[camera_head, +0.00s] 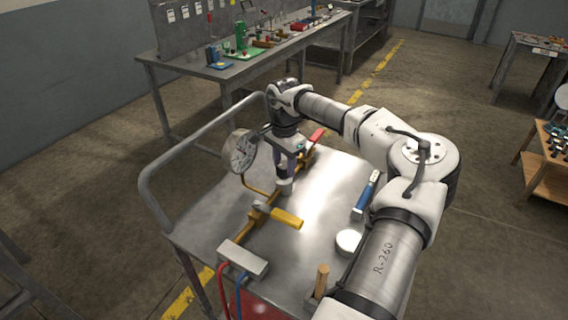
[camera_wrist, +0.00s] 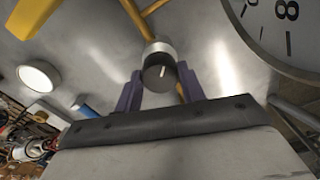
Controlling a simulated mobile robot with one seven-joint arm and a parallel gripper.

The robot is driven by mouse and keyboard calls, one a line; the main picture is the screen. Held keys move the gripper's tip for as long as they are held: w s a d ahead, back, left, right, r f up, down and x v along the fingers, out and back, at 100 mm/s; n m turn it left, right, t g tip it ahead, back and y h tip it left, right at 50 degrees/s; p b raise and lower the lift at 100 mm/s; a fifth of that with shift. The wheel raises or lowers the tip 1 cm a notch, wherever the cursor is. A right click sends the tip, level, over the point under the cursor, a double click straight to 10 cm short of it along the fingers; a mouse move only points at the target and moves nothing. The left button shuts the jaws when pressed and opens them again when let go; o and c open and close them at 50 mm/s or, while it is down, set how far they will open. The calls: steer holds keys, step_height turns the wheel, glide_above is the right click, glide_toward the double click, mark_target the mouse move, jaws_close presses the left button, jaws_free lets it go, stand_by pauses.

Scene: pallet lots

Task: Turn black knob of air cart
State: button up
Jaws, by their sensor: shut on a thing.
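The air cart (camera_head: 333,190) is a grey metal cart with a tubular handle on its left. Brass pipework with a dial gauge (camera_head: 240,151) runs along its top. My gripper (camera_head: 290,172) points down over the pipework, just right of the gauge. In the wrist view the black knob (camera_wrist: 159,74), with a white line on its face, sits between the two purple fingers of my gripper (camera_wrist: 160,88). My gripper is shut on the knob. The gauge face (camera_wrist: 283,30) fills the upper right of the wrist view. In the head view the knob is mostly hidden by my gripper.
A yellow lever (camera_head: 287,218) is on the pipework in front, and a red lever (camera_head: 317,136) behind. A grey block (camera_head: 243,259) with red and blue hoses is at the near end. A blue-handled tool (camera_head: 366,195) and a white round object (camera_head: 348,241) lie on the right.

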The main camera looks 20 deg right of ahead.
mark_target(284, 164)
stand_by(0.4)
steer(key=o, duration=1)
steer(key=shift+c, duration=0.2)
step_height(284, 164, up, 14)
steer(key=b, duration=0.2)
